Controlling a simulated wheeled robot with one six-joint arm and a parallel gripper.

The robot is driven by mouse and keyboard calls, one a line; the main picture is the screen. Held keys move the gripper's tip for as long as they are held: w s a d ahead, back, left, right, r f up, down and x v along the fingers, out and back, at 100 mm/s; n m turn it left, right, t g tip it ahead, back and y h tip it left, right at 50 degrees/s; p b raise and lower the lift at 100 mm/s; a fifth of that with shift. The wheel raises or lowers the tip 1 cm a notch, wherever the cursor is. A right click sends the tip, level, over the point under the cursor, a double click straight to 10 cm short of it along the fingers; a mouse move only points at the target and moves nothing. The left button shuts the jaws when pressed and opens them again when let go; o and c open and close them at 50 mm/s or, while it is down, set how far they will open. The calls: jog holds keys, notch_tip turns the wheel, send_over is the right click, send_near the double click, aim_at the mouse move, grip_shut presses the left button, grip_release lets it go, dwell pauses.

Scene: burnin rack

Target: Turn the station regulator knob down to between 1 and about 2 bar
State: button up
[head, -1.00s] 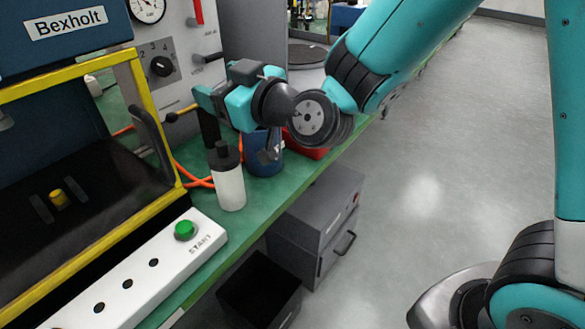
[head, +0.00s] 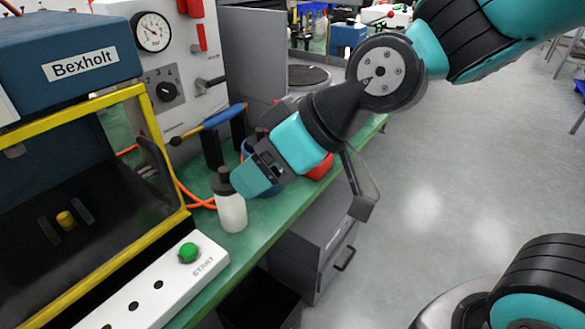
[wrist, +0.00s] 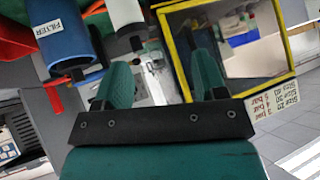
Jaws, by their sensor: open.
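I cannot make out the knob for certain in the wrist view.
A white bottle (head: 231,210) with a black cap stands by my gripper. A blue-handled tool (head: 222,117) rests below the panel. A blue FILTER container (wrist: 62,40) and yellow-framed window (wrist: 232,40) flank my fingers in the wrist view.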

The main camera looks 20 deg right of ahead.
jog(key=shift+m+g+h, duration=0.4)
jog(key=shift+g+h, duration=0.3)
jog(key=shift+g, duration=0.2)
jog(key=shift+s+d+p, duration=0.15)
jog(key=shift+s+d, duration=0.5)
jog(key=shift+s, duration=0.35)
jog(key=shift+s+d+p, duration=0.15)
jog(key=shift+s+d, duration=0.45)
jog(key=shift+s, duration=0.35)
